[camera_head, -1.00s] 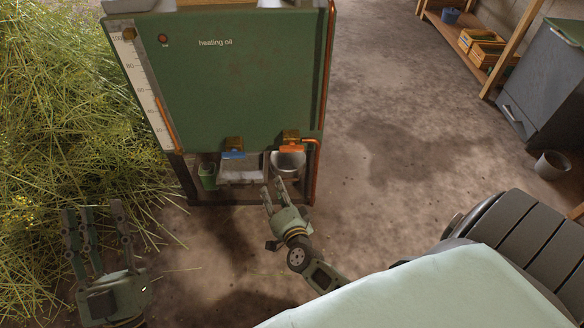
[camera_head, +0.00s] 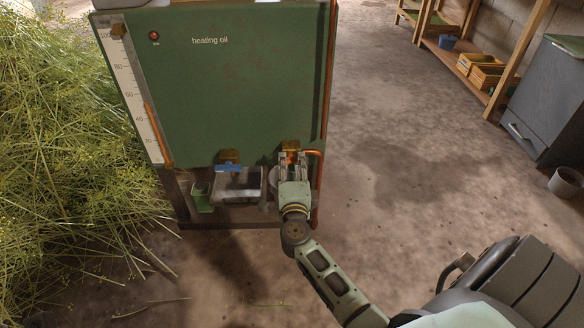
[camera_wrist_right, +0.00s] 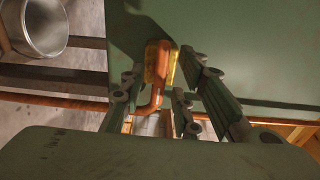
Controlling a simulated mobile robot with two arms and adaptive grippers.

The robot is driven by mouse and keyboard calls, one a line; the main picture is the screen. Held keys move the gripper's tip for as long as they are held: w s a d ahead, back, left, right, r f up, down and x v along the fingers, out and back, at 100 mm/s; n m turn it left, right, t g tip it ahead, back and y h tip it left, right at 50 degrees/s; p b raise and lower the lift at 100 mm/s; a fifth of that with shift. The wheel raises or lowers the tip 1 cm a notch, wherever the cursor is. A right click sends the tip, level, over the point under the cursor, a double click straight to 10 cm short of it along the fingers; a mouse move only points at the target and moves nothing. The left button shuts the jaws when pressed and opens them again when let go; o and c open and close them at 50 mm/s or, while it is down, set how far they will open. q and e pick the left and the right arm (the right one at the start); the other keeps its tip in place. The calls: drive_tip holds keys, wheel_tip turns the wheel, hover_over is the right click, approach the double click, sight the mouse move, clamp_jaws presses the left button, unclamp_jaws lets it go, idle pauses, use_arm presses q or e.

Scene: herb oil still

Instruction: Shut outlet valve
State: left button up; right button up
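Two valves sit on the lower front edge of the green tank (camera_head: 235,95). The left one has a blue handle (camera_head: 228,168) lying level. My right gripper (camera_head: 292,160) is at this right valve. My left gripper is out of view.
A copper pipe (camera_head: 318,185) runs down the tank's right side, close to my right gripper. Below the valves stand a green cup (camera_head: 202,197) and a metal pot (camera_wrist_right: 45,25). Cut herbs (camera_head: 60,150) lie left.

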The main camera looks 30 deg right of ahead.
drive_tip(key=shift+w+d, duration=0.25)
drive_tip(key=shift+w, duration=0.05)
drive_tip(key=shift+c, duration=0.5)
clamp_jaws()
drive_tip(key=shift+r, duration=0.15)
